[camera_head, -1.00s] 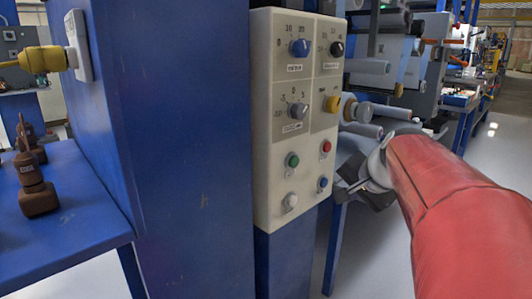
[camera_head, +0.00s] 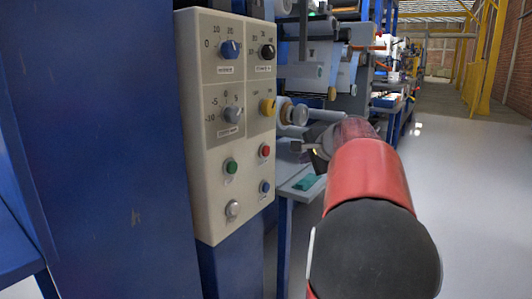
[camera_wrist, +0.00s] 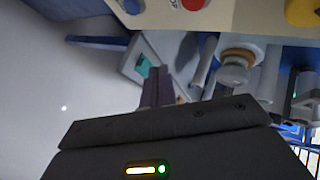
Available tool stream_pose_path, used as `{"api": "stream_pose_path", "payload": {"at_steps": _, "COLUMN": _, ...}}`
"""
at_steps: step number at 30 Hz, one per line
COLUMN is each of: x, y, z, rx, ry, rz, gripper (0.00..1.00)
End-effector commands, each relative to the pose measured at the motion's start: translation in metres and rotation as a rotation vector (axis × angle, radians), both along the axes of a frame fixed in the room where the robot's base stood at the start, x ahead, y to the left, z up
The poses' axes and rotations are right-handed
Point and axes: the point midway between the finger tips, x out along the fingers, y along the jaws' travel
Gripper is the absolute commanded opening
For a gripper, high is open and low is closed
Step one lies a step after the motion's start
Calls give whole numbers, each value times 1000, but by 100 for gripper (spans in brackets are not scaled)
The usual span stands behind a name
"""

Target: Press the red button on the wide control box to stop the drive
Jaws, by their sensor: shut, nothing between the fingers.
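The wide control box (camera_head: 205,130) is a cream panel on a blue post, left of centre in the head view. Its red button (camera_head: 264,151) sits on the lower right part, above a blue button (camera_head: 265,187) and right of a green one (camera_head: 231,167). In the wrist view the red button (camera_wrist: 194,4) is cut by the top edge. My gripper (camera_head: 297,147) is just right of the box, apart from the red button, at about its height in the picture. In the wrist view its fingers (camera_wrist: 156,80) are together and empty, pointing below the button.
A yellow knob (camera_head: 267,107) stands out above the red button, with other knobs higher up. White rollers (camera_head: 294,113) and a table holding a green item (camera_head: 306,182) lie behind my gripper. Open floor (camera_head: 460,200) is at the right.

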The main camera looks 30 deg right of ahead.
Motion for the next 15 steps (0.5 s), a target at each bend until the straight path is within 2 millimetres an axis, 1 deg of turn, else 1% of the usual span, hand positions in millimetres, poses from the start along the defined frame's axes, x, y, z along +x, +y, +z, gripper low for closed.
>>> {"api": "stream_pose_path", "payload": {"at_steps": 5, "x": 15, "y": 7, "z": 2, "rx": 1, "ry": 1, "rz": 3, "gripper": 0}}
{"api": "stream_pose_path", "payload": {"at_steps": 15, "x": 59, "y": 26, "z": 3, "rx": 2, "ry": 3, "rz": 5, "gripper": 0}}
